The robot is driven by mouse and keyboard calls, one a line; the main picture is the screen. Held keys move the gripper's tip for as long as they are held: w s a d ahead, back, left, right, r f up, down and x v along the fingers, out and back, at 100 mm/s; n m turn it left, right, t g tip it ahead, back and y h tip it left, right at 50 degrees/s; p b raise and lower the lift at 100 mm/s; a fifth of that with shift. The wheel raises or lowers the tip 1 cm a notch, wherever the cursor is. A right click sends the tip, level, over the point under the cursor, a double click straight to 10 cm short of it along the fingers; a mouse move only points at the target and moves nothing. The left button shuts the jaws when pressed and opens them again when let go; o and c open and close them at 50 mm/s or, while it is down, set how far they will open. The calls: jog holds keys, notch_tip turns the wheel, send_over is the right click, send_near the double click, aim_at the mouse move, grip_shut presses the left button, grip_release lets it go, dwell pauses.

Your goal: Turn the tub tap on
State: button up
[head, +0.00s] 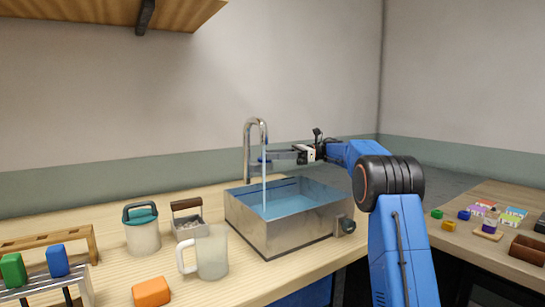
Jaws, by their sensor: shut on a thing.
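The tub tap (247,150) is a chrome gooseneck standing behind the steel tub (290,240). A pale blue stream of water (264,185) runs from its spout down into the tub, where blue water (285,201) lies. My gripper (267,157) reaches in from the right, level with the middle of the tap. It is shut at the tap's handle, beside the upright pipe and behind the stream. The handle itself is mostly hidden by the fingers and too small to make out clearly.
A dark knob (348,226) sits on the tub's front right. A frosted mug (212,254), a lidded jar (142,232), a handled caddy (188,222) and an orange block (151,292) stand to the left. A wooden shelf (165,12) hangs at upper left.

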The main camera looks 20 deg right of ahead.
jog(key=shift+w+n+g, duration=0.15)
jog(key=shift+n+g, duration=0.35)
jog(key=shift+g, duration=0.3)
jog(key=shift+w+n+g, duration=0.15)
jog(key=shift+n+g, duration=0.35)
jog(key=shift+g, duration=0.3)
jog(key=shift+r, duration=0.1)
jog(key=o, duration=1.1)
jog(key=shift+a, duration=0.1)
jog(key=shift+c, duration=0.2)
